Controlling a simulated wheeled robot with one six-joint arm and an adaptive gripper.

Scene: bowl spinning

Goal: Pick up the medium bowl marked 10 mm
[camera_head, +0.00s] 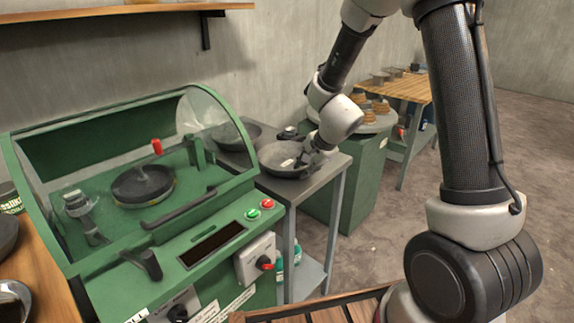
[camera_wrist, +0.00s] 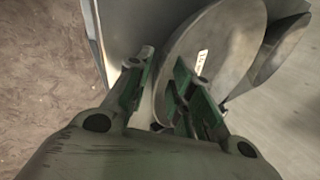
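A grey metal bowl (camera_head: 280,163) with a small white label sits on the grey side table. It also shows in the wrist view (camera_wrist: 228,45), where its label is too small to read surely. My gripper (camera_head: 306,157) is low at the right rim of this bowl. In the wrist view my gripper (camera_wrist: 164,62) has its two green fingers apart, one outside the near rim and one over the bowl's inside. The rim lies in the gap between them. I cannot tell whether a finger touches it.
A second bowl (camera_head: 238,134) stands close behind on the same table (camera_head: 318,172). The green machine (camera_head: 215,215) with a clear curved lid is to the left. A green cabinet (camera_head: 358,180) with a round top stands behind on the right. Open floor lies to the right.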

